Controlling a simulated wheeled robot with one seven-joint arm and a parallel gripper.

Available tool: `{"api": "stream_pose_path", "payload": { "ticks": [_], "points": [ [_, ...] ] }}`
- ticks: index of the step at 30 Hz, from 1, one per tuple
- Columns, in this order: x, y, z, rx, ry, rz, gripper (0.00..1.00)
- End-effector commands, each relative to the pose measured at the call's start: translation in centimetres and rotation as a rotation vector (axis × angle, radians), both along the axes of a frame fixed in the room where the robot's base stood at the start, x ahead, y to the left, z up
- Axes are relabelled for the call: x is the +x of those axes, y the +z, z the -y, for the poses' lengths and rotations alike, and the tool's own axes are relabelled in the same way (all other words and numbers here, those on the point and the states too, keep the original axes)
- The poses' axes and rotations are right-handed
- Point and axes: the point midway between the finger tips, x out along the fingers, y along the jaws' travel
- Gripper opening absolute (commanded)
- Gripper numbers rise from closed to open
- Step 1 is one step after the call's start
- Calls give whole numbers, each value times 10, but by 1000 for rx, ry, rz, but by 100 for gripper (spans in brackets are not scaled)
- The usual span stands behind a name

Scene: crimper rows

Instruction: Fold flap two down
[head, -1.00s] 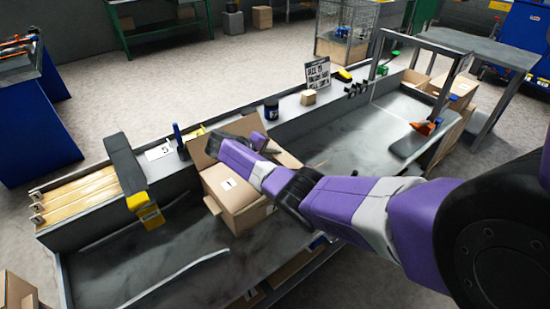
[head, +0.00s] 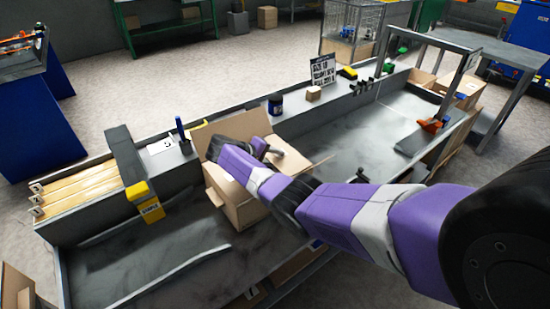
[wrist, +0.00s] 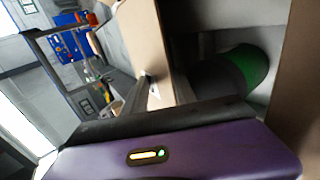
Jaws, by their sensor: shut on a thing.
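An open cardboard box (head: 236,204) stands on the grey bench, left of centre in the head view. Its back flap (head: 228,133) stands up, and a flap on the right (head: 312,168) sticks outward. My purple gripper (head: 264,148) reaches over the box from the right and covers much of its opening. In the wrist view, my gripper (wrist: 155,92) is at the edge of a cardboard flap (wrist: 142,40) and is shut on it. Which numbered flap this is, I cannot tell. A dark item with a green end (wrist: 243,68) shows beside the cardboard.
A black and yellow stapler-like device (head: 142,185) stands left of the box. A dark blue can (head: 275,104), a small carton (head: 313,93) and a sign (head: 323,70) are on the back ledge.

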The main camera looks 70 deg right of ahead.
Motion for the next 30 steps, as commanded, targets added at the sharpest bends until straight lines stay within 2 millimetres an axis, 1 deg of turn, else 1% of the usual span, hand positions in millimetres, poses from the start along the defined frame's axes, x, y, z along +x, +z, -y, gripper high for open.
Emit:
{"api": "stream_pose_path", "payload": {
  "ticks": [1,8,9,10,25,28,30],
  "points": [
    [-5,-14,-3,24,-3,1,0],
    [-5,-14,-3,23,-4,2,0],
    [-5,-14,-3,24,-5,2,32],
    [-5,-14,-3,24,-5,2,26],
    [-6,-13,-4,24,-8,-3,25],
    [-3,-9,-7,23,-7,-2,25],
    [0,-4,-13,23,-5,-2,25]
  ]
}}
